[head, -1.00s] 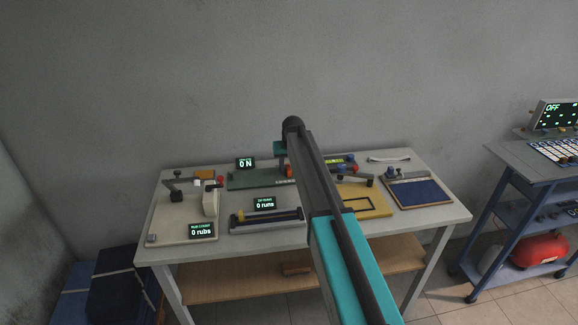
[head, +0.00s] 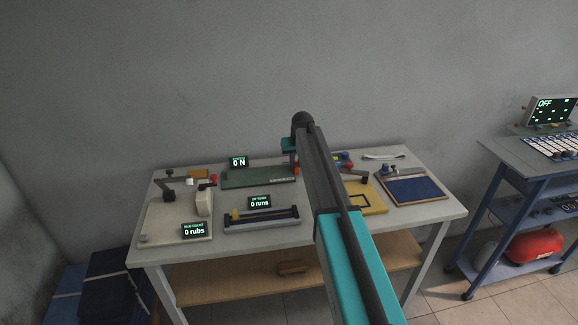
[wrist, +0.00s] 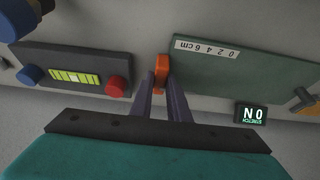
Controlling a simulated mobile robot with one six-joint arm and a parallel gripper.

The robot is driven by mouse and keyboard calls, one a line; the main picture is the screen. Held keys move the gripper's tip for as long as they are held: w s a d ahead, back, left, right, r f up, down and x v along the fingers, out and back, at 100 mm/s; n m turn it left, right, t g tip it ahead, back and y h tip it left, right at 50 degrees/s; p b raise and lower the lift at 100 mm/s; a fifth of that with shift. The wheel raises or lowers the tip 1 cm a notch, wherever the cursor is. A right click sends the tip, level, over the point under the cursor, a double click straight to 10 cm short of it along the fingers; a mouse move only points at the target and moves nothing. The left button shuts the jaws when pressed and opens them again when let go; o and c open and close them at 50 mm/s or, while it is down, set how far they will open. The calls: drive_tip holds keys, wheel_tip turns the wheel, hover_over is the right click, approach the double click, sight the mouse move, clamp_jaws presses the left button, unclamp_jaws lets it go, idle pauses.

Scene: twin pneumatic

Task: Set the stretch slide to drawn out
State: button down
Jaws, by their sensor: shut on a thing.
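The green stretch board (head: 252,178) lies at the back of the bench. It also shows in the wrist view (wrist: 240,72), upside down, with a white cm scale (wrist: 206,48) along one edge. An orange slide piece (wrist: 162,68) stands at the board's left end in the wrist view. My gripper (wrist: 161,80) is shut on this orange piece, with a dark finger on either side of it. In the head view my gripper (head: 290,160) is at the board's right end, and my arm hides part of that area. The stretch display (head: 238,162) reads 0 N.
A dark box with red and blue knobs (wrist: 75,70) stands close beside my gripper. A yellow plate (head: 366,197), a blue-topped tray (head: 413,190), a roller rail (head: 261,218) and a beige rubbing rig (head: 175,225) share the bench. A blue cart (head: 530,160) stands at right.

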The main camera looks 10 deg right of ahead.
drive_tip(key=c, duration=1.7)
unclamp_jaws()
drive_tip(key=shift+r, duration=0.1)
drive_tip(key=b+v, duration=0.3)
drive_tip(key=v, duration=1)
drive_tip(key=shift+s+r+b, duration=0.2)
drive_tip(key=shift+r+b, duration=0.05)
drive_tip(key=shift+b, duration=0.05)
